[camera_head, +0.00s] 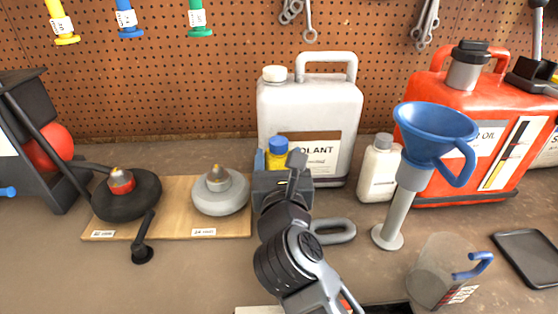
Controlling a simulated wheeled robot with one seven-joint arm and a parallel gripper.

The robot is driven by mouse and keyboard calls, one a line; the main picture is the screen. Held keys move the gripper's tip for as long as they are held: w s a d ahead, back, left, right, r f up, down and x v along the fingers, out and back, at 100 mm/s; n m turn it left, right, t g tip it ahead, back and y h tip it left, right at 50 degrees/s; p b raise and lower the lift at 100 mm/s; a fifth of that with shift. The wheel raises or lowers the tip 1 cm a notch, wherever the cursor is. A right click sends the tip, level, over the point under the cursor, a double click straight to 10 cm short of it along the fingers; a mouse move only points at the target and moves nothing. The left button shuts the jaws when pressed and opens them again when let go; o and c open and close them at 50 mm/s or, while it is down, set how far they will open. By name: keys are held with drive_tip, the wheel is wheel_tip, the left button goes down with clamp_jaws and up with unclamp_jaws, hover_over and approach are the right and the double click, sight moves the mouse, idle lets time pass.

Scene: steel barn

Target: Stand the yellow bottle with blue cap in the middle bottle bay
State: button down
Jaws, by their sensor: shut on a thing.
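The yellow bottle with a blue cap (278,153) is partly visible above my gripper, in front of the white coolant jug. My gripper (280,164) is shut on the yellow bottle, and its wrist hides the bottle's lower part. The bottle looks about upright. I cannot tell from this view whether its base touches anything. A small blue piece shows just left of the bottle; I cannot tell what it is. I cannot make out the middle bottle bay in this view.
The coolant jug (318,105) stands close behind the bottle. A small white bottle (379,175), a blue funnel (434,135) on a grey stand and a red oil can (470,115) stand to the right. A wooden board (168,205) with two round pieces lies left. A clear jug (440,272) stands front right.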

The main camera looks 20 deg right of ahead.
drive_tip(key=shift+c, duration=1)
unclamp_jaws()
drive_tip(key=shift+f, duration=0.1)
drive_tip(key=b+v, duration=0.2)
drive_tip(key=v, duration=1)
drive_tip(key=s+d+n+t, duration=0.2)
drive_tip(key=s+d+n, duration=0.2)
drive_tip(key=s+n, duration=0.4)
drive_tip(key=s+d+n+t, duration=0.1)
drive_tip(key=s+d+n, duration=0.3)
drive_tip(key=s+n, duration=0.4)
drive_tip(key=s+f+n+g+y, duration=0.2)
drive_tip(key=s+n, duration=0.5)
drive_tip(key=n, duration=0.5)
drive_tip(key=s+f+n+g+y, duration=0.3)
drive_tip(key=s+f+n, duration=0.3)
drive_tip(key=n, duration=0.6)
drive_tip(key=s+a+y, duration=0.1)
drive_tip(key=s, duration=0.1)
drive_tip(key=shift+s+f, duration=0.15)
drive_tip(key=shift+s, duration=0.15)
